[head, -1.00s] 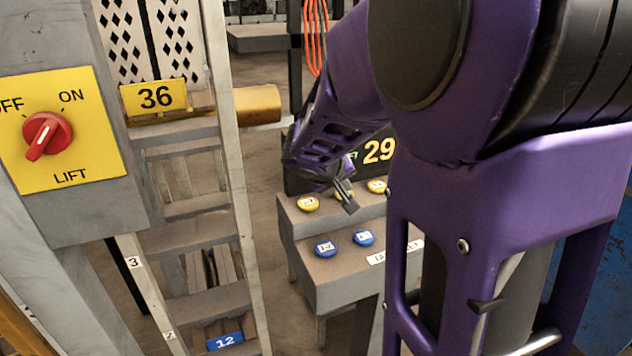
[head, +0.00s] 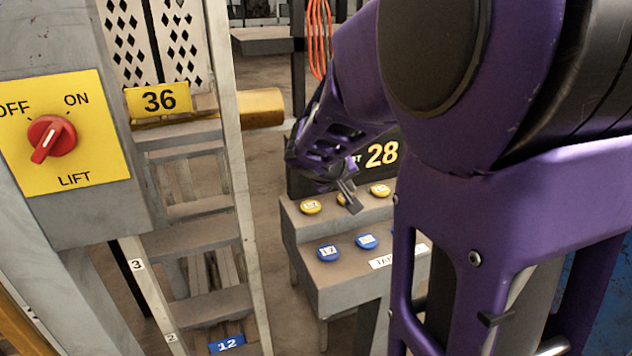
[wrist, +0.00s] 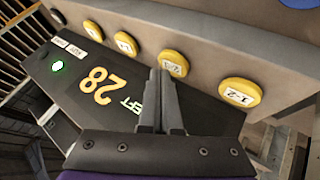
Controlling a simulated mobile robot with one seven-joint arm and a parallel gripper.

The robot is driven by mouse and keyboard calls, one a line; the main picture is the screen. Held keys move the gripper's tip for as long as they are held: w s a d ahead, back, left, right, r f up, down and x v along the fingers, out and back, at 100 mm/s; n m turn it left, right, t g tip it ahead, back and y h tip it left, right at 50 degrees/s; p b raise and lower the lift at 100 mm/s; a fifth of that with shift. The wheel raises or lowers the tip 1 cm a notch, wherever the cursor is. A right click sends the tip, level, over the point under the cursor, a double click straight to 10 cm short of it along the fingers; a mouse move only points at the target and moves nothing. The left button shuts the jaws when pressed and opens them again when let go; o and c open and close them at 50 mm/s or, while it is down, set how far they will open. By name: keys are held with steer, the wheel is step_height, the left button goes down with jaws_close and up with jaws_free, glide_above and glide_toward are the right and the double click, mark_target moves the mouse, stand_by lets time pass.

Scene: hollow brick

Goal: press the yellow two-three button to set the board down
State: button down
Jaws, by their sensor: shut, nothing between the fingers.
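A row of yellow buttons runs along the console. The nearest in the wrist view is the 1-2 button (wrist: 240,93). Beside it is a yellow button (wrist: 174,62) with a label too small to read surely; it also shows partly hidden behind my gripper in the head view (head: 341,199). My gripper (wrist: 163,76) is shut and empty, its tips at this second button. I cannot tell whether they touch it. In the head view my gripper (head: 350,203) points down over the same row. The board is not clearly identifiable.
The console's display (wrist: 96,86) reads 28 and a green light (wrist: 57,66) glows near it. Blue buttons (head: 328,253) sit on the console's lower step. A yellow LIFT switch panel (head: 65,132) and a ladder (head: 190,240) stand to the left.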

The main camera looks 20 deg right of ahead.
steer(key=shift+r, duration=0.35)
steer(key=shift+r+p, duration=1.65)
steer(key=shift+r, duration=0.85)
steer(key=shift+f, duration=0.1)
